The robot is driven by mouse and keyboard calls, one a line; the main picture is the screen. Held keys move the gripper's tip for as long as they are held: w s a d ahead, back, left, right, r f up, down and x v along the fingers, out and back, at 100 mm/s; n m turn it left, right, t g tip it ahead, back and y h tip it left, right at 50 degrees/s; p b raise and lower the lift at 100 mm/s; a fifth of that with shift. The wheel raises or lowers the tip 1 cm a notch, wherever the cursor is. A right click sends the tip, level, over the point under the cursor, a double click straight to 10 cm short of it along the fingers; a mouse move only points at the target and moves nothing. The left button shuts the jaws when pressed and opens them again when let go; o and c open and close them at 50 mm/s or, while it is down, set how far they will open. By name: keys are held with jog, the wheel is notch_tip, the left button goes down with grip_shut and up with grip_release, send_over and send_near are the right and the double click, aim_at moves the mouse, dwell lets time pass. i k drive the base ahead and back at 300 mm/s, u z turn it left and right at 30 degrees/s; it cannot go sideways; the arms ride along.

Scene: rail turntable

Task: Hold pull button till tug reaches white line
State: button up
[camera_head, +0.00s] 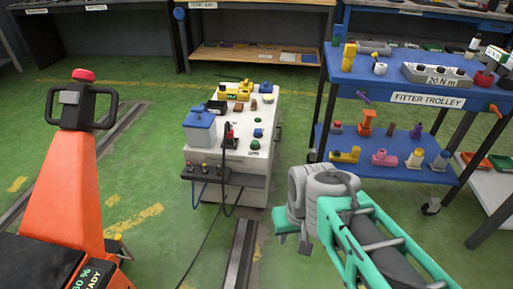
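An orange machine (62,200) with a dark loop handle (82,103) and a red knob on top (83,75) stands at the left. Its display shows "60%" and "READY". I cannot tell whether it is the tug. A white cabinet (262,182) stands in the middle with a dark front ledge (225,178) carrying small red and dark controls. No label identifies a pull button. I see no clear white line. My gripper (293,232) hangs low right of the cabinet, apart from it; its fingers are partly hidden by my wrist and their opening is unclear.
A blue fitter trolley (368,85) with several parts stands at the right. Rails (242,255) run in the green floor, and a dark cable (205,240) trails from the cabinet. Workbenches (255,53) line the back. Floor (150,170) between the orange machine and cabinet is mostly clear.

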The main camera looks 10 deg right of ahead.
aim_at(255, 143)
jog(key=z, duration=0.25)
jog(key=i, duration=1.5)
jog(key=u, duration=2.85)
jog(key=k, duration=0.75)
jog(key=z, duration=0.5)
jog(key=i, duration=1)
